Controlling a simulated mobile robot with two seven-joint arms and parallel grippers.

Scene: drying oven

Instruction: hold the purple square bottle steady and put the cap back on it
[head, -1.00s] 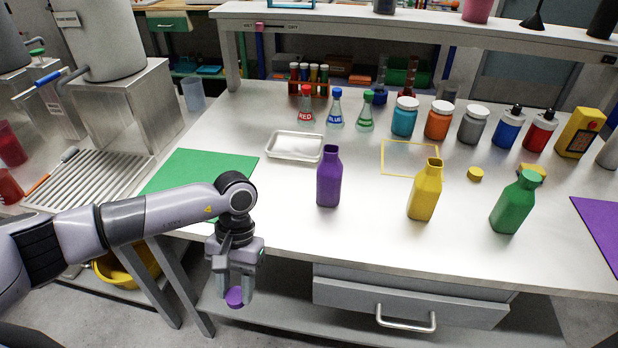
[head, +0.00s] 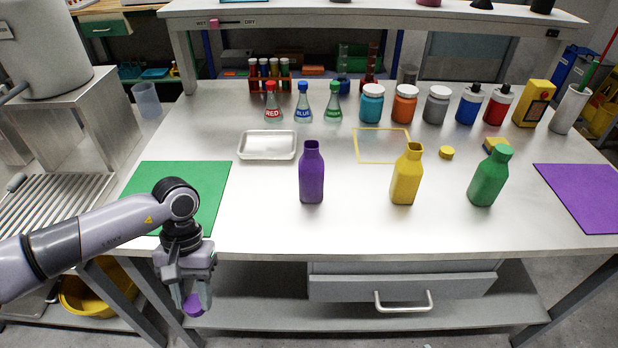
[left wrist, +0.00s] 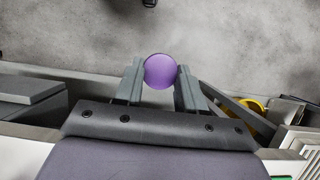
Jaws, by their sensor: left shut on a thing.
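The purple square bottle (head: 312,176) stands upright and uncapped on the bench, its dark open mouth showing in the head view. My left gripper (head: 193,296) is shut on the purple cap (head: 192,305) and holds it in front of the bench's front edge, lower left of the bottle. In the left wrist view the purple cap (left wrist: 160,71) sits between the two fingertips (left wrist: 160,80), with grey floor beyond. Nothing is holding the bottle. My right gripper is not in view.
An uncapped yellow bottle (head: 407,176) and a capped green bottle (head: 489,178) stand to the right. A yellow cap (head: 446,153) lies behind them. A white tray (head: 267,157) is behind left of the purple bottle. A green mat (head: 205,185) lies left. The bench front is clear.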

